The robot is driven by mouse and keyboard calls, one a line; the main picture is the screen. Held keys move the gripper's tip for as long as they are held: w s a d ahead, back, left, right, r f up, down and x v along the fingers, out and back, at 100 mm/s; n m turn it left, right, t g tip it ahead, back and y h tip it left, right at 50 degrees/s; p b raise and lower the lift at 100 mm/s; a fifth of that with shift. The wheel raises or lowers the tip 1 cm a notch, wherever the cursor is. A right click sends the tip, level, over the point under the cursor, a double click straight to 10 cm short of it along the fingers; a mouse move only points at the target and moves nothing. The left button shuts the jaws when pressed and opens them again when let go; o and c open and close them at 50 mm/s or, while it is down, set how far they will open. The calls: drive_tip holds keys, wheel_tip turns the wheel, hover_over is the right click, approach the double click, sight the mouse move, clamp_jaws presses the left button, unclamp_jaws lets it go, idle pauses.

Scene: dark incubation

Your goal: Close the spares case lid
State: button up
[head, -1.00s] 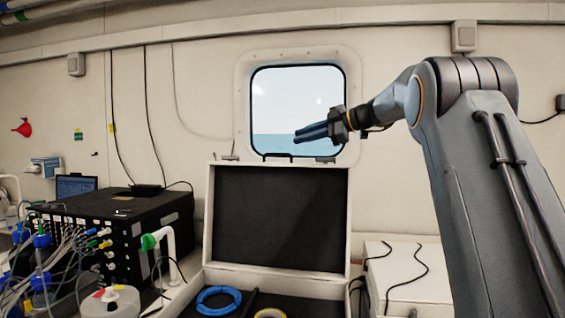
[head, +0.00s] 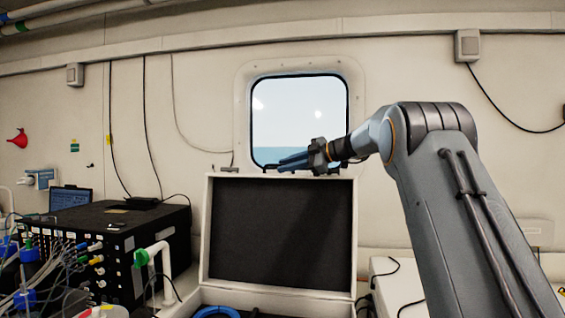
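The spares case lid (head: 281,287) stands open and upright, a white frame with a dark lining, in the lower middle of the head view. The case's lower part (head: 240,298) shows only at the bottom edge, with part of a blue coil (head: 216,312) in it. My gripper (head: 287,163) is just above the lid's top edge, in front of the window, pointing left. Its fingers look close together, seen side-on, and whether a gap is between them is unclear. Nothing is seen held. Whether it touches the lid cannot be told.
A black equipment box (head: 125,240) with many cables and tubes stands to the left of the case. A white box (head: 400,285) with a black cable is on the right. The window (head: 300,110) is behind.

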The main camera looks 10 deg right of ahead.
drive_tip(key=shift+x, duration=0.85)
clamp_jaws()
drive_tip(key=shift+s+a, duration=0.1)
